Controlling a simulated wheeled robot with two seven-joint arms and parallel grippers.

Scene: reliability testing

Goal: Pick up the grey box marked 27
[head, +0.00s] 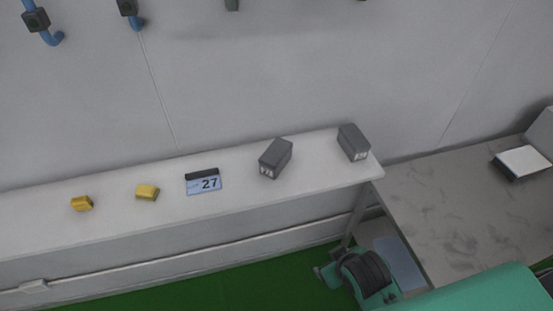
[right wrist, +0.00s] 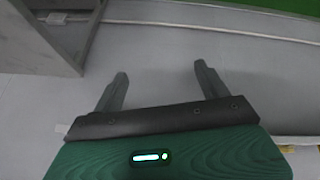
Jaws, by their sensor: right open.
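Two dark grey boxes lie on the long white shelf (head: 110,222): one box (head: 276,157) is right of the middle, and the other box (head: 353,142) is near the shelf's right end. Each has a small pale label on its near end, too small to read for certain. A light-blue card reading 27 (head: 204,184) with a black top stands on the shelf, left of both boxes. My right gripper (right wrist: 160,82) is open in the right wrist view, with nothing between its fingers and a plain grey surface beyond. My left gripper is out of view.
Two yellow blocks (head: 82,203) (head: 147,192) lie left of the card. A marbled grey table (head: 435,215) stands to the right, with a white-topped dark item (head: 523,162) on it. My green right arm is at the lower right, below the shelf. The wall rises behind the shelf.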

